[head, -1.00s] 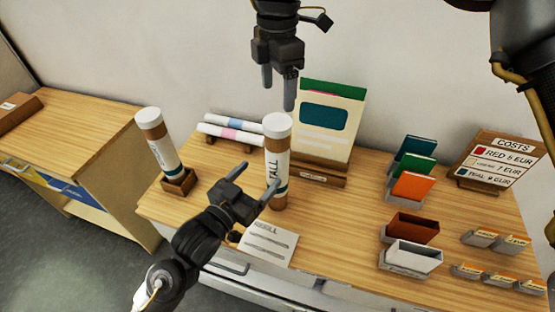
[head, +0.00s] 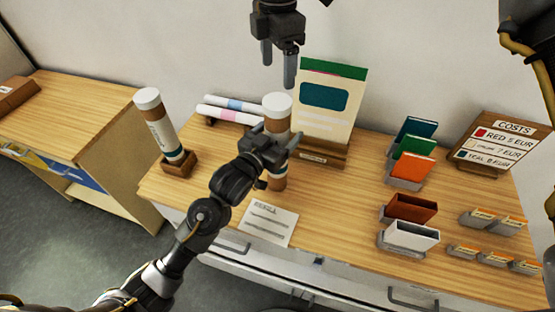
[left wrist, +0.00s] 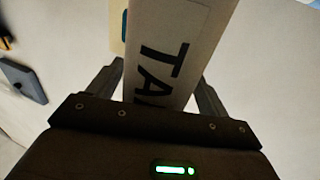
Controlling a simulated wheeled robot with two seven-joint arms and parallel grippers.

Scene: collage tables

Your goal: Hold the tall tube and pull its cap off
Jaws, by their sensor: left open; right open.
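The tall tube (head: 278,122) stands upright on the table, brown and white with a white cap (head: 277,102) on top. My left gripper (head: 277,133) is open with its fingers on either side of the tube's upper body, below the cap. In the left wrist view, the tube (left wrist: 176,55) with part of its label stands between the open fingers, with a gap on each side. My left gripper and arm hide part of the tube in the head view. My right gripper (head: 278,72) is open and empty, pointing down above the cap.
A second capped tube (head: 158,128) leans in a wooden holder (head: 180,165) at left. Rolled tubes (head: 230,116) and a board on a stand (head: 328,100) are behind. A paper sheet (head: 268,222) lies in front. Card holders (head: 410,236) and a price sign (head: 500,140) are at right.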

